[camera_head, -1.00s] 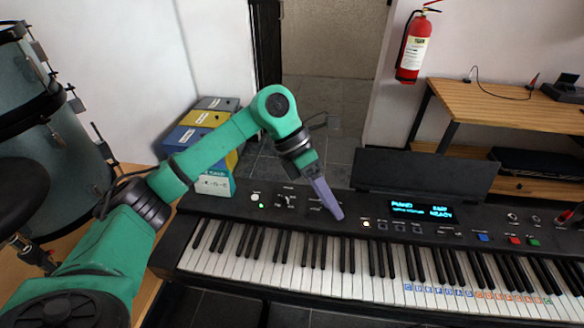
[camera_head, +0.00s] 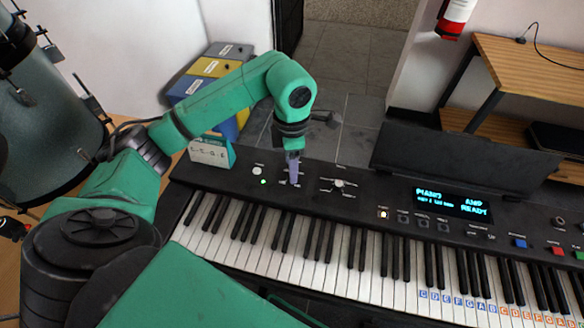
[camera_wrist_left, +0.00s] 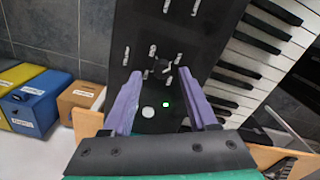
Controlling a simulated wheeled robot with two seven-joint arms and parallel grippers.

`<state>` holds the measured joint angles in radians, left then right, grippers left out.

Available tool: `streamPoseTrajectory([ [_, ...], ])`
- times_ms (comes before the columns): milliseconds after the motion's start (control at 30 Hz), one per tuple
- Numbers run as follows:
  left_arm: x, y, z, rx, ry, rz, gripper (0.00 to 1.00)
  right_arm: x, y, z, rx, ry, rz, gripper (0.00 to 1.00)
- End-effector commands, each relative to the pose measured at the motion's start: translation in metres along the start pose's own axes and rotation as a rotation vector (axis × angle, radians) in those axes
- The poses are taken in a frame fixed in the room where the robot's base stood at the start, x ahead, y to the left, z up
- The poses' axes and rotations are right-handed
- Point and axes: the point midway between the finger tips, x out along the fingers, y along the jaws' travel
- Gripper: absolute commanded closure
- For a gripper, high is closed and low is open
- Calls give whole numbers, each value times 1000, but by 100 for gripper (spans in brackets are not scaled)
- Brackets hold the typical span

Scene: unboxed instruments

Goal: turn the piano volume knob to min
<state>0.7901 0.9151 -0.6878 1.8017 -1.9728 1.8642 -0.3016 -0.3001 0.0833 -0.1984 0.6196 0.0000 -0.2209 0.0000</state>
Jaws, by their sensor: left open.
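The piano (camera_head: 230,190) has a dark control panel along its back. A small knob (camera_wrist_left: 162,68) with pale marks around it sits on the panel, and I take it for the volume knob. In the wrist view it lies ahead of and between the purple fingers of my left gripper (camera_wrist_left: 164,98). The fingers are apart and hold nothing. In the head view my left gripper (camera_head: 292,172) points down over this part of the panel and mostly hides the knob. I cannot read the labels or the knob's setting. My right gripper is not in view.
A white round button (camera_head: 257,170) and a green light (camera_head: 263,182) are left of the gripper. Another marked knob (camera_head: 340,183) and a lit display (camera_head: 452,203) are to its right. A music stand (camera_head: 455,158) rises behind the panel. Boxes (camera_head: 212,75) stand behind left.

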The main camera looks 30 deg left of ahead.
Motion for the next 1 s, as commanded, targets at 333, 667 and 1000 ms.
streamPoseTrajectory([
  [333,20,0,0,1,-1,0,41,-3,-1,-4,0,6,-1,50],
  [667,19,0,0,1,-2,0,100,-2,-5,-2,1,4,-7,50],
  [1000,19,0,1,-54,-2,0,100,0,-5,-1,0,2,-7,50],
])
